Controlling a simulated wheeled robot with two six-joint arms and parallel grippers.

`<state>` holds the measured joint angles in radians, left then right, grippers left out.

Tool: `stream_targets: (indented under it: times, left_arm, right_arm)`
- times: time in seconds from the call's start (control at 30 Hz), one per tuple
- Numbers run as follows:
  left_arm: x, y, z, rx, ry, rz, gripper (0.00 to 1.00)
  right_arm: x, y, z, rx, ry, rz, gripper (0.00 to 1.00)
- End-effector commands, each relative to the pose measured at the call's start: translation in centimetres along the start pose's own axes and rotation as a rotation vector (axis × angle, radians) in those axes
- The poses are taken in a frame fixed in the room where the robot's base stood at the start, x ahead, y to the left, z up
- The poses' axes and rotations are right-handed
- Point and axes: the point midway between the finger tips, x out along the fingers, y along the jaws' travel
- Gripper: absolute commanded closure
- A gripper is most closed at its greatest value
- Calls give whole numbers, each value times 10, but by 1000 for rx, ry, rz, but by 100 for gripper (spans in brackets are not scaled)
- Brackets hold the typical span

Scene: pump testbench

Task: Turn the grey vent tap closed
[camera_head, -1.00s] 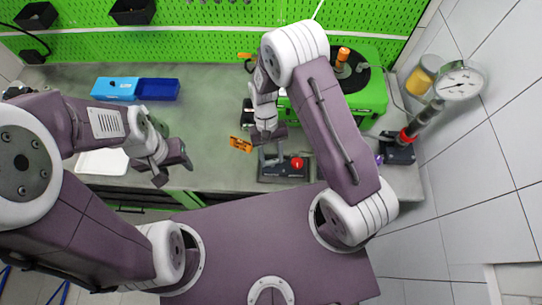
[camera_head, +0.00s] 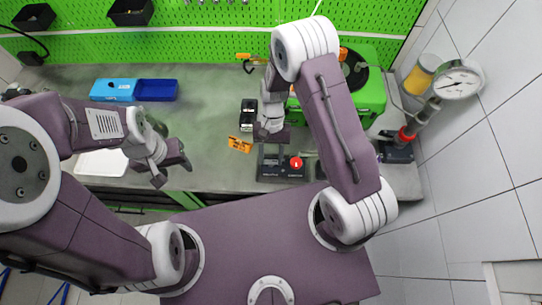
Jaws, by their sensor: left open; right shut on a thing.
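My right gripper (camera_head: 270,137) is low over the bench, just above and left of a black device with a red button (camera_head: 294,163). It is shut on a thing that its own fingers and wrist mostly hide. I cannot make out the grey vent tap as a separate thing; thin grey parts (camera_head: 261,156) show just below the gripper, at the device's left side. My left gripper (camera_head: 173,170) is open and empty near the bench's front edge, well to the left.
A blue tray (camera_head: 157,90) lies at the back left. The bench middle (camera_head: 208,110) is clear.

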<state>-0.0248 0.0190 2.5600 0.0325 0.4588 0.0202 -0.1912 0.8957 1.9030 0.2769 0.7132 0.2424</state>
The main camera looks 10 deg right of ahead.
Motion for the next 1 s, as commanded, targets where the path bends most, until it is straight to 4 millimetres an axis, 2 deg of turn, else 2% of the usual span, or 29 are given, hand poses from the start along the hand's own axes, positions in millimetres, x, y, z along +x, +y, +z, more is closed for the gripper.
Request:
stream_targets:
  times: [0.13, 0.17, 0.2, 0.23, 0.57, 0.67, 0.9, 1.0]
  left_arm:
    - [-1, 0, 0, 0, 0, 0, 48]
    - [-1, 0, 0, 0, 0, 0, 48]
    - [-1, 0, 0, 0, 0, 0, 48]
    - [-1, 0, 0, 0, 0, 0, 48]
    - [1, 0, 0, 0, 0, 0, 48]
    - [6, 0, 1, 0, 0, 0, 48]
    - [18, 0, 2, 0, 0, 0, 48]
    - [20, 0, 2, 0, 0, 0, 48]
  right_arm:
    - [-2, -1, -1, 2, 5, -3, 97]
    - [-2, -1, -1, 2, 5, -3, 51]
    - [-2, -1, -1, 2, 4, -3, 40]
    - [-2, -1, -1, 2, 4, -3, 35]
    - [-3, -1, -1, 1, 3, -2, 35]
    - [-18, -1, -2, 1, 6, -4, 35]
    - [-70, -1, -2, 1, 7, -4, 35]
    - [-84, 0, -2, 2, 5, -3, 35]
